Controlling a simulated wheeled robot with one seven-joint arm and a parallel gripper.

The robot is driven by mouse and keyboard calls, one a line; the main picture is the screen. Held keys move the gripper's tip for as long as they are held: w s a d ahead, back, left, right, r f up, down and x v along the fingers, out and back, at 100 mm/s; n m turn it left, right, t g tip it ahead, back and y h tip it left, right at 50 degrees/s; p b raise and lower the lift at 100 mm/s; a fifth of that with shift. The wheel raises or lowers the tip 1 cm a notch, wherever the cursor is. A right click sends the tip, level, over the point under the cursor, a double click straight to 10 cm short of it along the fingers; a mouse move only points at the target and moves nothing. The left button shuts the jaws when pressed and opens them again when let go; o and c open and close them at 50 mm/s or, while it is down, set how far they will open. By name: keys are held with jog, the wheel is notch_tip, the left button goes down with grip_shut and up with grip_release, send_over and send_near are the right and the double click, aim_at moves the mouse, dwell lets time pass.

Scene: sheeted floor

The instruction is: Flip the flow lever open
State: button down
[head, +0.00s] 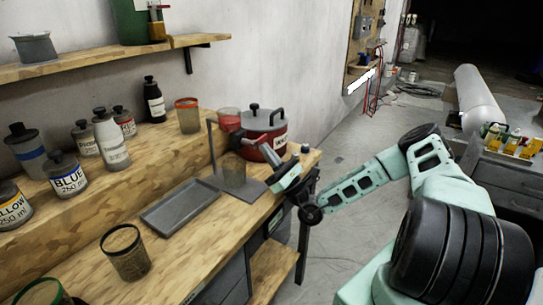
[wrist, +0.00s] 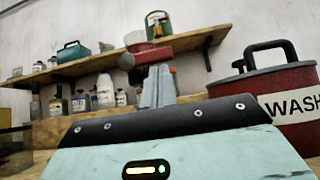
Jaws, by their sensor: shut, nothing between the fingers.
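A red wash tank (head: 268,140) with a dark lid and a black handle stands on the bench. Its white "WASH" label shows at the right of the wrist view (wrist: 290,103). A red bar with a grey rounded end (wrist: 153,55) shows just beyond my fingertips in the wrist view; it looks like the flow lever, but I cannot tell its position for sure. My gripper (wrist: 158,72) is shut and empty, its fingers pointing at this bar. I cannot tell whether they touch. In the head view my gripper (head: 284,180) is in front of the tank, over the bench edge.
A grey tray (head: 180,207) and a mesh-like cup (head: 125,252) sit on the bench left of my gripper. A thin grey stand (head: 212,148) rises near the tank. A wall shelf (head: 100,62) hangs above.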

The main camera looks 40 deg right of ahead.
jog(key=shift+w+d+r+n+g+y, duration=0.15)
jog(key=shift+n+g+y, duration=0.2)
jog(key=shift+n+y, duration=0.45)
jog(key=shift+s+d+r+n+g+y, duration=0.15)
jog(key=shift+n+g+y, duration=0.2)
jog(key=shift+n+y, duration=0.45)
jog(key=n+y, duration=0.1)
jog(key=n+g+p, duration=0.1)
jog(key=shift+w+d+r+n+y, duration=0.1)
jog(key=shift+w+r+n+y, duration=0.05)
jog(key=shift+r+n+y, duration=0.2)
jog(key=n+g+y, duration=0.2)
jog(key=n, duration=0.1)
jog(key=r+n+g+y, duration=0.1)
jog(key=n+g, duration=0.1)
jog(key=shift+w+d+y+p, duration=0.1)
jog(key=shift+d+y+p, duration=0.15)
jog(key=shift+y+p, duration=0.1)
notch_tip(320, 180, up, 6)
jog(key=a+n+g+h+p, duration=0.1)
jog(key=n+g+p, duration=0.2)
jog(key=n+g, duration=0.8)
jog(key=shift+s+a+n+g+h+p, duration=0.3)
jog(key=shift+n+h+p, duration=0.1)
jog(key=shift+n, duration=2.35)
jog(key=shift+f, duration=0.1)
